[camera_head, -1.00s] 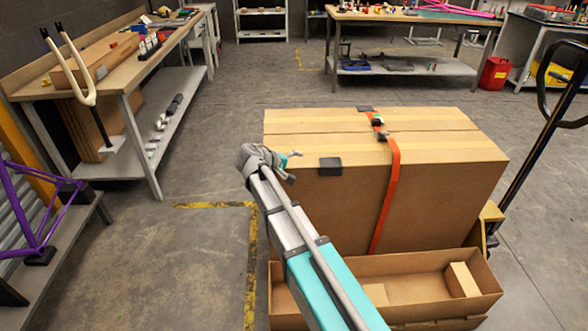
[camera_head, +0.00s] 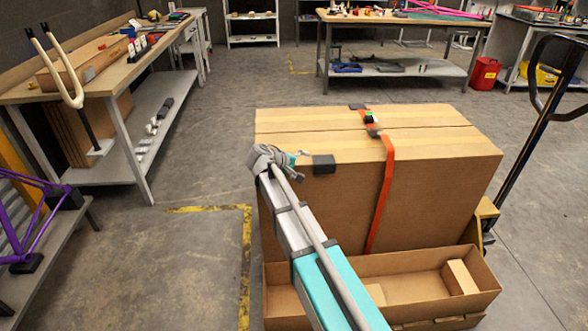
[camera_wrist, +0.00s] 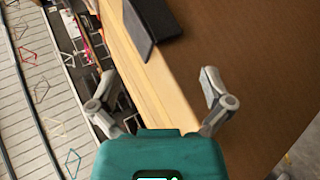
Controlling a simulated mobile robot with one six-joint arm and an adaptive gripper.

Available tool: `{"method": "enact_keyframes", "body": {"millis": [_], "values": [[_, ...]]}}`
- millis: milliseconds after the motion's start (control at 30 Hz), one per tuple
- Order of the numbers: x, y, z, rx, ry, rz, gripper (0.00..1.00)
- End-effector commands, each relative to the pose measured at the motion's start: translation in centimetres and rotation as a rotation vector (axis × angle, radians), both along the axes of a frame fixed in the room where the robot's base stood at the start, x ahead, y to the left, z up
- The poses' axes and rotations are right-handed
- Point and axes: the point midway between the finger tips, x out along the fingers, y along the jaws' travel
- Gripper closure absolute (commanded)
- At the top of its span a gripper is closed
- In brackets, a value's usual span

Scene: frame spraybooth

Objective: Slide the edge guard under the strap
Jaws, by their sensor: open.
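The dark edge guard (camera_head: 323,164) sits over the front top edge of the large cardboard box (camera_head: 440,190), left of the strap and apart from it. The orange strap (camera_head: 384,195) crosses the box top and runs down its front face; a buckle (camera_head: 370,118) sits on it on top. My gripper (camera_head: 298,163) is at the front top edge, just left of the guard. In the wrist view my gripper (camera_wrist: 160,88) is open and empty, its fingers on either side of the box edge. The guard (camera_wrist: 150,25) lies ahead of the fingertips there. The strap is not visible in that view.
A second dark piece (camera_head: 357,106) sits at the box's back edge near the strap. An open cardboard tray (camera_head: 410,290) lies below the box front. A pallet-truck handle (camera_head: 520,150) stands at right. A workbench (camera_head: 110,75) is at left, with free floor between.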

Motion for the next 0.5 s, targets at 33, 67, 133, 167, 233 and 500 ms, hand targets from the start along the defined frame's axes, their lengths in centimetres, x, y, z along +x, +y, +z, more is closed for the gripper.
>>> {"method": "enact_keyframes", "body": {"millis": [33, 67, 133, 167, 233, 500], "values": [[0.4, -0.6, -0.8, 0.000, 0.000, -0.002, 0.00], [0.6, -0.9, -1.0, 0.000, 0.000, -0.002, 0.00], [1.1, -1.6, -1.5, 0.000, 0.000, -0.002, 0.00], [1.3, -1.9, -1.7, 0.000, 0.000, -0.002, 0.00], [1.7, -2.6, -2.2, 0.001, 0.001, -0.001, 0.00], [2.8, -4.4, -3.4, 0.001, 0.000, -0.001, 0.00]]}}
